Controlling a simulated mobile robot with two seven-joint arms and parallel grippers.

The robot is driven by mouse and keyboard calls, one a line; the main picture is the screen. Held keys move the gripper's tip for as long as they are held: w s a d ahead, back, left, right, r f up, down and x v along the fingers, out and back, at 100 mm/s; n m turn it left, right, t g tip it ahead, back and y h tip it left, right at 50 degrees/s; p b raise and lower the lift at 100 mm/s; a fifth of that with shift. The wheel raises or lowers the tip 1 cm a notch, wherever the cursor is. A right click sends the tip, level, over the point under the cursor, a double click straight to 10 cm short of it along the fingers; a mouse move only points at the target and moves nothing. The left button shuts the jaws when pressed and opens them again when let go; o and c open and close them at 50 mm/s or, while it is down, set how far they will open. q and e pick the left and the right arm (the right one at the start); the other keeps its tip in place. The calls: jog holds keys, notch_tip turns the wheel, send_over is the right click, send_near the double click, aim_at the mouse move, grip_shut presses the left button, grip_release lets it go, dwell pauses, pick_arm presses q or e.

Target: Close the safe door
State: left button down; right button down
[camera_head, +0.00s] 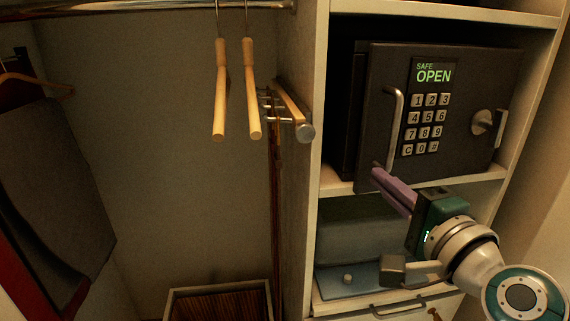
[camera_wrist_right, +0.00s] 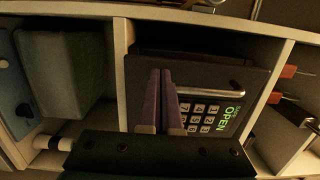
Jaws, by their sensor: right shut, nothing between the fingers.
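The safe (camera_head: 343,120) sits on a shelf of the cabinet. Its dark grey door (camera_head: 440,150) has a keypad, a bar handle (camera_head: 395,115), a round knob and a green "SAFE OPEN" display. The door stands ajar, its left edge swung out from the dark safe body. My right gripper (camera_head: 376,172) is shut and empty, its purple fingers at the door's lower left corner. In the right wrist view the fingers (camera_wrist_right: 160,100) overlap the door front (camera_wrist_right: 245,88) beside the keypad; whether they touch it I cannot tell. My left gripper is not in view.
A shelf board (camera_head: 470,175) runs under the safe, with a grey box (camera_head: 355,245) on the shelf below. A cabinet side panel (camera_head: 310,180) stands left of the safe. Wooden hangers (camera_head: 235,95) and a rack rail (camera_head: 295,110) lie further left.

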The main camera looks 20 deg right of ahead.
aim_at(363, 169)
jog(key=shift+w+d, duration=0.15)
jog(key=shift+w, duration=1.15)
jog(key=w+m+h, duration=0.1)
jog(key=w, duration=0.2)
jog(key=shift+w+h, duration=0.1)
jog(key=shift+h, duration=0.3)
jog(key=shift+w+d+m+h, duration=0.1)
jog(key=shift+w+m+h, duration=0.2)
jog(key=shift+s+f+g, duration=0.15)
jog(key=shift+f+g, duration=0.15)
